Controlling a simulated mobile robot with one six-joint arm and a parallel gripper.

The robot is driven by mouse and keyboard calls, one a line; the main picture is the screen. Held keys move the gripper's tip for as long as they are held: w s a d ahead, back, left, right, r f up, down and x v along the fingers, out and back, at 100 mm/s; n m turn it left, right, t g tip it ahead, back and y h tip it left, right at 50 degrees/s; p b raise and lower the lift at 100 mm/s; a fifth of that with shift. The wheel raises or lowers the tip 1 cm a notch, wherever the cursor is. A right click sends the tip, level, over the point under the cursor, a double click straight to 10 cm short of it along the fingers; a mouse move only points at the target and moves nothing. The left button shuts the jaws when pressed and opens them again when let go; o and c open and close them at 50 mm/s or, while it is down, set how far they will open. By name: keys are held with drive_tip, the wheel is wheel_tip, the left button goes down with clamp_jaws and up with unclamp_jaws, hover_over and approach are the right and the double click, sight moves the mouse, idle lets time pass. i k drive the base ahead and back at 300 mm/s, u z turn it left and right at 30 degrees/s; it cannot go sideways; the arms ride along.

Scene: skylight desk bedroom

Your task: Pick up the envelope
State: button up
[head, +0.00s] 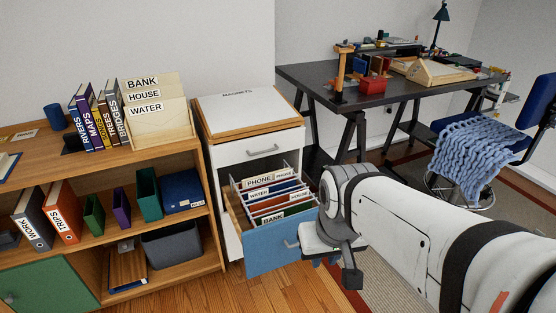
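I cannot pick out the envelope for certain. A small pale flat item (25,135) lies on the shelf top at the far left, too small to identify. A wooden letter sorter (160,124) labelled BANK, HOUSE and WATER stands on the shelf. An open cabinet drawer (275,250) with a blue front holds several labelled folders, including PHONE, WATER and BANK. My gripper (335,262) points downward at the drawer's right side, in front of it in the picture. Its fingertips are small and partly hidden, and I cannot see anything held.
A low wooden bookshelf (185,225) with binders and bins stands at left. A black desk (300,76) with clutter is at back right. A blue chair (540,102) with a knitted throw (472,150) stands at right. Some wood floor (215,290) is clear in front.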

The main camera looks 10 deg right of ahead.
sight(147, 117)
drive_tip(key=u, duration=1.95)
drive_tip(key=i, duration=1.85)
drive_tip(key=z, duration=2.3)
drive_tip(key=i, duration=0.25)
drive_tip(key=u, duration=0.3)
